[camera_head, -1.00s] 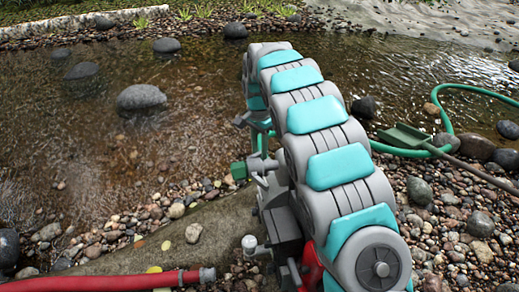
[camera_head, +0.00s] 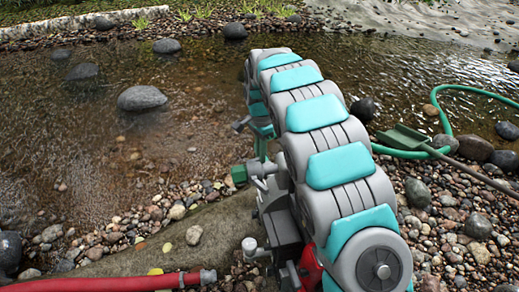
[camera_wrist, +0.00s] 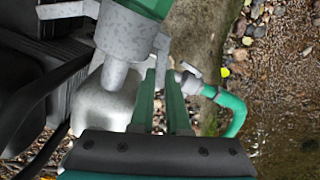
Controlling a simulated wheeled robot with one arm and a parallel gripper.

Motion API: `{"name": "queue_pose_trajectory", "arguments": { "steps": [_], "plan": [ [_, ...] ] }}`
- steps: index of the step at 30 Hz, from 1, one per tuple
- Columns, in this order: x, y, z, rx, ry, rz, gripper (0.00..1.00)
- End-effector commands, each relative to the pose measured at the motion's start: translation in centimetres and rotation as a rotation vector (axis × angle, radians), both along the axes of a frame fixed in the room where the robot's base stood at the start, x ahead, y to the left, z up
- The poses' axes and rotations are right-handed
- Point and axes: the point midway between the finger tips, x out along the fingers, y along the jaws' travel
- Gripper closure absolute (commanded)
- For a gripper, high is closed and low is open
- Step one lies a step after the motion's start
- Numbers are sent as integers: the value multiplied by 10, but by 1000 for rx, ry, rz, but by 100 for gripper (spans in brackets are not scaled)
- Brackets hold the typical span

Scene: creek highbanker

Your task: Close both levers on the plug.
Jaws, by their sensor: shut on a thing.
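A mottled grey metal fitting (camera_wrist: 125,35) with a green part (camera_wrist: 152,7) on it fills the upper left of the wrist view. In the head view the grey fitting (camera_head: 262,172) and green part (camera_head: 239,174) sit left of my arm. One grey lever arm (camera_wrist: 68,10) sticks out to the left in the wrist view. My gripper (camera_wrist: 163,76) has its green fingers close together at the fitting's right side, shut on what looks like the other lever, mostly hidden between them. In the head view my arm partly hides the gripper (camera_head: 262,147).
A grey pump body (camera_wrist: 100,105) lies under the fitting. A green hose (camera_wrist: 235,112) with a metal coupling (camera_wrist: 188,80) lies to its right. A red hose (camera_head: 110,283) ends at the lower left. Shallow water (camera_head: 90,130) and gravel surround the spot.

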Motion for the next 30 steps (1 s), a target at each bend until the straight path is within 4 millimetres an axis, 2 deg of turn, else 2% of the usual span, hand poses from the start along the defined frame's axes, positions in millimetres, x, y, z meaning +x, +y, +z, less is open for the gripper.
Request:
{"name": "queue_pose_trajectory", "arguments": {
  "steps": [1, 9, 19, 20, 21, 27, 30],
  "plan": [
    [-4, -1, 5, 0, 4, -51, 100],
    [-11, -4, 1, -1, 3, -255, 100],
    [-11, -4, 0, 0, 2, -274, 100],
    [-11, -4, 0, 0, 1, -274, 85],
    [-11, -4, 0, 0, 1, -274, 81],
    [-11, -5, 0, 0, 1, -273, 58],
    [-11, -5, 0, 0, 1, -273, 56]
  ]
}}
